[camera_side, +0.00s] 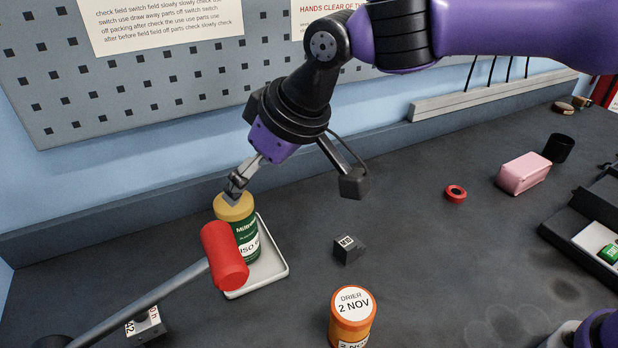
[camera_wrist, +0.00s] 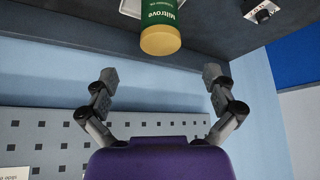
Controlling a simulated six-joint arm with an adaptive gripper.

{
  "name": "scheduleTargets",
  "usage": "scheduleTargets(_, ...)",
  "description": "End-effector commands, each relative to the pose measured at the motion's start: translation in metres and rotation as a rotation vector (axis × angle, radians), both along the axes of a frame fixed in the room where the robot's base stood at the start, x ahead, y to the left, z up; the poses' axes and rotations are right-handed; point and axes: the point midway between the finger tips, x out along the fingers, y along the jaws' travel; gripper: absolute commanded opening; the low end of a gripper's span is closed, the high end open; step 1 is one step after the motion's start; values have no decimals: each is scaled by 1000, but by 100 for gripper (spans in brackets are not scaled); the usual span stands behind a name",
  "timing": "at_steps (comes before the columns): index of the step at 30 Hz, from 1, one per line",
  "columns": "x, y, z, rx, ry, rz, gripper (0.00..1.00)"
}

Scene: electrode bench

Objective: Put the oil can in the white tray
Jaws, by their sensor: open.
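The oil can, green with a yellow lid (camera_side: 247,232), stands upright at the white tray (camera_side: 272,281) in the side view. It appears to be inside the tray, but a red cylinder in front hides part of its base. My gripper (camera_side: 238,187) is just above and behind the yellow lid. In the wrist view my gripper (camera_wrist: 160,77) has its fingers spread wide with nothing between them. The can (camera_wrist: 160,22) is beyond the fingertips there, its lid toward them. A corner of the tray (camera_wrist: 130,7) shows beside it.
The red cylinder (camera_side: 225,256) on a grey rod stands in front of the can. A small dark block (camera_side: 348,249) and an orange drier jar (camera_side: 353,316) are to the right. A pink box (camera_side: 523,173) and red ring (camera_side: 455,194) lie farther right. The pegboard wall (camera_side: 150,75) is close behind.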

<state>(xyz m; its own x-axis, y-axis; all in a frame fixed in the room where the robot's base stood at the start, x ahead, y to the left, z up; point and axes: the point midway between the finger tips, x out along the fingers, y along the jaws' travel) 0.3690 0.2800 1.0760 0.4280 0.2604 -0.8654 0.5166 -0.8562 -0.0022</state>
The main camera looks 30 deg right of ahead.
Motion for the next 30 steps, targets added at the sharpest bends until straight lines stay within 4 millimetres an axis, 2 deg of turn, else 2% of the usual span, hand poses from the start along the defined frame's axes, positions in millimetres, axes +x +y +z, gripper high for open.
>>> scheduleTargets(2, -2, -8, 7, 1, -1, -10, 99)
scheduleTargets(4, -3, -28, 16, 1, -1, -38, 99)
scheduleTargets(5, -5, -40, 21, 1, 0, -56, 99)
scheduleTargets(8, -17, -98, 37, 1, 2, -145, 99)
scheduleTargets(9, -26, -125, 42, -1, 5, -187, 99)
scheduleTargets(12, -60, -186, 46, -3, 9, -293, 99)
scheduleTargets(16, -109, -241, 35, -6, 18, -415, 99)
scheduleTargets(18, -131, -259, 26, -8, 21, -467, 99)
scheduleTargets(22, -157, -276, 12, -10, 28, -525, 99)
scheduleTargets(25, -165, -280, 7, -11, 30, -542, 99)
scheduleTargets(30, -166, -280, 5, -11, 33, -543, 99)
